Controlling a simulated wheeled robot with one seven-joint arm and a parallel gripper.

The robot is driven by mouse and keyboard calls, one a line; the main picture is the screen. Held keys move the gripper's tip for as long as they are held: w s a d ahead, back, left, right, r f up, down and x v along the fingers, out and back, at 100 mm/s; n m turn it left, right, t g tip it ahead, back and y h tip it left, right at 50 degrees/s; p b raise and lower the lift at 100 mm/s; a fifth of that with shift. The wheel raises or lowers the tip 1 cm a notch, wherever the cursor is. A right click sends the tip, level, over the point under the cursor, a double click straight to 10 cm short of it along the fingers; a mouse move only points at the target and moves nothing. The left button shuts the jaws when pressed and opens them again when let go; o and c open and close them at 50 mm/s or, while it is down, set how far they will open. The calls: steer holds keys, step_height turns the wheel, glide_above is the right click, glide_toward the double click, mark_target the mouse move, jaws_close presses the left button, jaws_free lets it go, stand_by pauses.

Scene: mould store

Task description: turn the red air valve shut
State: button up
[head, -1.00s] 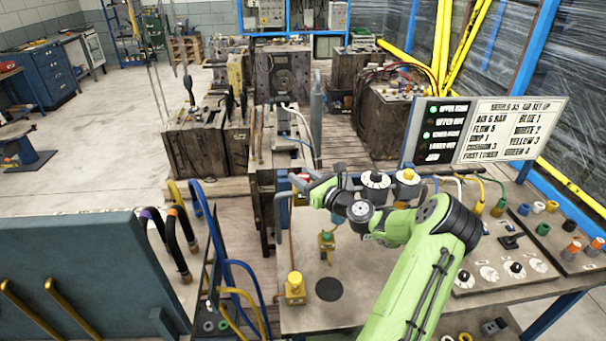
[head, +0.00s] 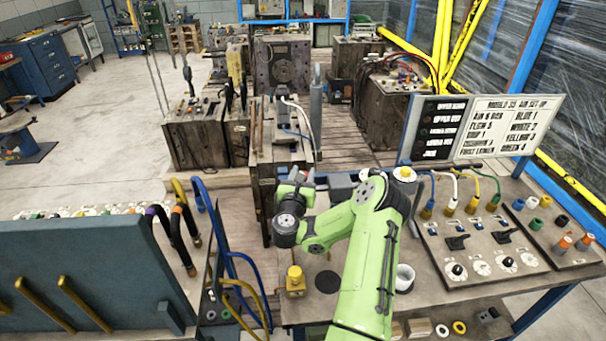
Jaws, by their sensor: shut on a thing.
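My green arm reaches over the bench from the lower right. My gripper (head: 299,177) is at the back left edge of the bench, beside a grey upright post. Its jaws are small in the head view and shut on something. The thing between them is hidden by the gripper and wrist. I cannot make out the red air valve separately; it may be what the jaws hold. Its handle angle does not show.
A yellow-topped fitting (head: 295,281) and a black disc (head: 327,282) are on the bench near the arm. A white cup (head: 405,277) stands right of it. A lettered board (head: 510,128) and a control panel (head: 480,245) are at right. Blue hoses (head: 240,275) hang at left.

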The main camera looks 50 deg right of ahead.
steer(key=shift+r+m+g+h+p, duration=0.1)
steer(key=shift+m+g+h+p, duration=0.5)
steer(key=shift+m+g, duration=0.65)
steer(key=shift+m+g+h+p, duration=0.35)
steer(key=shift+m+g+h, duration=0.4)
steer(key=shift+g, duration=0.9)
steer(key=o, duration=0.9)
